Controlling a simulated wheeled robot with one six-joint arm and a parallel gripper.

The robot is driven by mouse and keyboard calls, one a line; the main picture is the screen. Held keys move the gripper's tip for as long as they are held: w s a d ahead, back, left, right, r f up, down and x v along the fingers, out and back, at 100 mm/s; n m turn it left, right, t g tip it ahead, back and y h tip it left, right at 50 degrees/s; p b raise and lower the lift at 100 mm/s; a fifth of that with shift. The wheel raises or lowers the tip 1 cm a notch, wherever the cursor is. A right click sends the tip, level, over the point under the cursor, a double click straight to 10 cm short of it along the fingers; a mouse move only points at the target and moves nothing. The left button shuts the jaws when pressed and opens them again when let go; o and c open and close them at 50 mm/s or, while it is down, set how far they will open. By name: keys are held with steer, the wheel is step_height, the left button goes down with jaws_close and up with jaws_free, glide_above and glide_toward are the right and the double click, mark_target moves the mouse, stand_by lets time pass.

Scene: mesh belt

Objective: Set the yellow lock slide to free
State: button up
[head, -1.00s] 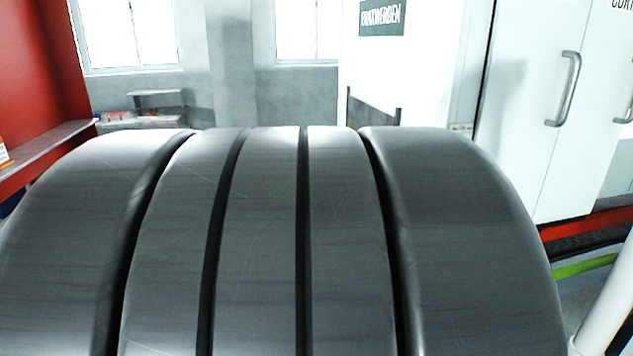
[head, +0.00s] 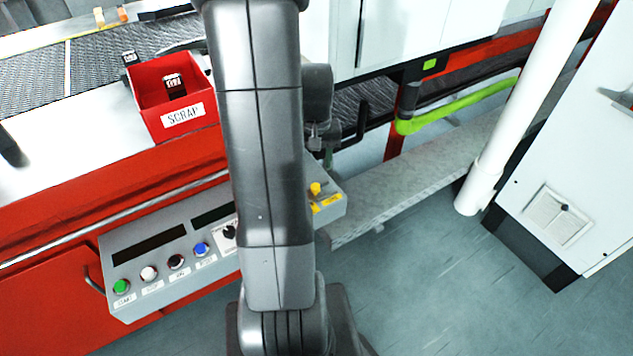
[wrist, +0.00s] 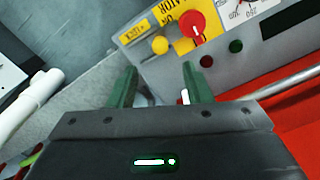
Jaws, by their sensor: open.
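The yellow lock slide shows as a small yellow knob (head: 315,188) at the right end of the grey control panel (head: 190,290), beside yellow labels. In the wrist view the same knob (wrist: 159,45) stands beyond my fingertips, between their lines, next to a yellow label and a red rotary knob (wrist: 192,24). My gripper (wrist: 158,70) is open and empty, and its green fingers appear apart from the knob. The slide's track and set position cannot be made out. In the head view my arm covers part of the panel and hides the gripper.
Green, white, dark and blue buttons (head: 202,249) line the panel's left part. A red scrap bin (head: 145,108) stands above it. A white post (head: 520,110) and a pale cabinet (head: 580,170) are at the right. The floor (head: 440,290) in front is clear.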

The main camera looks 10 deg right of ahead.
mark_target(315, 186)
step_height(315, 186, down, 9)
steer(key=shift+r+b, duration=0.15)
steer(key=shift+b, duration=0.25)
